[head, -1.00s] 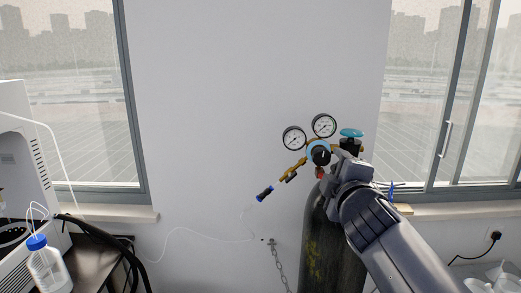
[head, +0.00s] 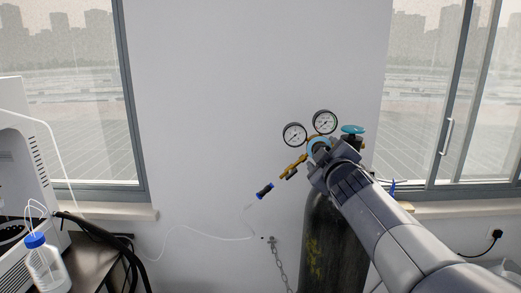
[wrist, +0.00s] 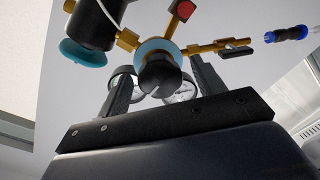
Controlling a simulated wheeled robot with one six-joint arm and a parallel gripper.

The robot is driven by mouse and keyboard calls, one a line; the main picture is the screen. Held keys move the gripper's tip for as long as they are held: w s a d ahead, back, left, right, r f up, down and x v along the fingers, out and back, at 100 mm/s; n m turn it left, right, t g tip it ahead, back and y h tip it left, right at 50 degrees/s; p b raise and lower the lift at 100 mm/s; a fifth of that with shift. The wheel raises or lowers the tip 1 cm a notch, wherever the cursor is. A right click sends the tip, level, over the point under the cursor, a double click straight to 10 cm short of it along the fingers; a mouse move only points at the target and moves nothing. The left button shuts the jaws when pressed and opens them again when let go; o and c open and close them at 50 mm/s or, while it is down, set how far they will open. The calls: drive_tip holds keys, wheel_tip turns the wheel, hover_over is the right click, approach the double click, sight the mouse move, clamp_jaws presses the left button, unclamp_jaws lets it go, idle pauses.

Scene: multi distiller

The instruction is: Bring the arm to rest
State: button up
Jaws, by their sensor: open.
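My gripper (head: 322,164) is at the front of the gas regulator on the dark cylinder (head: 335,240). In the wrist view my gripper (wrist: 160,80) is open, with its fingers on either side of the black regulator knob (wrist: 160,74). I cannot tell whether they touch it. A light blue ring (wrist: 158,48) sits behind the knob. In the head view the ring (head: 313,147) shows partly, and my gripper hides the knob. My arm reaches in from the lower right.
Two round gauges (head: 294,134) (head: 324,122) stand above the regulator. A teal valve handwheel (head: 352,129) is to their right. A chain (head: 279,262) hangs left of the cylinder. The upper wall is clear.

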drive_tip(key=m+p, duration=0.1)
drive_tip(key=m, duration=0.2)
drive_tip(key=m+p, duration=0.1)
drive_tip(key=m, duration=0.3)
drive_tip(key=s+m, duration=0.1)
drive_tip(key=m, duration=0.2)
drive_tip(key=shift+d+m+t+y+p, duration=0.1)
drive_tip(key=shift+m+t+y+p, duration=0.2)
drive_tip(key=shift+m+p, duration=0.1)
